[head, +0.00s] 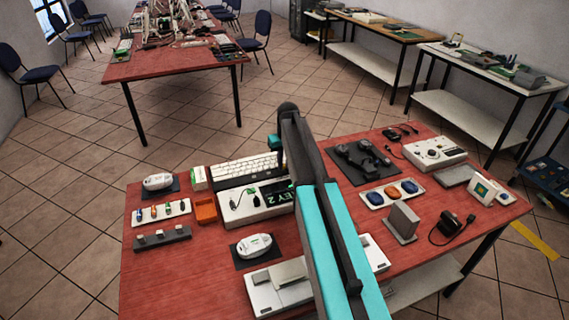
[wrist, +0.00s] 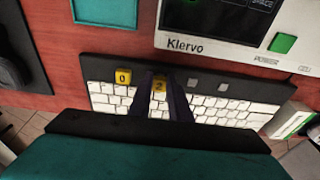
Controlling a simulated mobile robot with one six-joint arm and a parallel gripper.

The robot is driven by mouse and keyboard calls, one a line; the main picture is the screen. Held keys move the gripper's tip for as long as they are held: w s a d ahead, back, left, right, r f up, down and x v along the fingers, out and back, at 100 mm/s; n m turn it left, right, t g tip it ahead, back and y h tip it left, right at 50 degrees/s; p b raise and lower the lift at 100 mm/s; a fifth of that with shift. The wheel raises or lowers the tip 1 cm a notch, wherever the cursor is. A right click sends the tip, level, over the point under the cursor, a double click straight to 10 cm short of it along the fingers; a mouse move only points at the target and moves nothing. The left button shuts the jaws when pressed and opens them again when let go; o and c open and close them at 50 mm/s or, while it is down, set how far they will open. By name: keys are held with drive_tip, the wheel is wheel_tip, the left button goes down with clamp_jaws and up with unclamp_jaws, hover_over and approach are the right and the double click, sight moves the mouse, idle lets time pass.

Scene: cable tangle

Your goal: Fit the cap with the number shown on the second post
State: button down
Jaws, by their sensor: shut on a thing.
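My gripper (wrist: 160,86) is shut on a yellow cap (wrist: 159,85) that seems to bear a 2, held over the keyboard's back edge. The white keyboard (wrist: 215,108) has a dark strip along that edge. Another yellow cap marked 0 (wrist: 124,76) sits on the strip, left of my gripper. Two bare grey posts (wrist: 193,83) (wrist: 222,87) stand to its right. Whether the held cap touches a post below cannot be seen. In the head view my arm hides the keyboard's right end (head: 243,170). The device's screen (head: 276,192) there shows partly hidden text ending in "EY 2".
The Klervo device (wrist: 185,40) with a green button (wrist: 282,43) lies close beside the keyboard. A small box (wrist: 290,120) stands at the keyboard's end.

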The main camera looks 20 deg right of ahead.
drive_tip(key=shift+f, duration=0.65)
idle(0.9)
drive_tip(key=c, duration=1.6)
unclamp_jaws()
drive_tip(key=shift+o, duration=0.2)
drive_tip(key=shift+r, duration=0.15)
drive_tip(key=shift+r+p, duration=1.1)
drive_tip(key=shift+r, duration=1.3)
drive_tip(key=shift+s+f, duration=0.1)
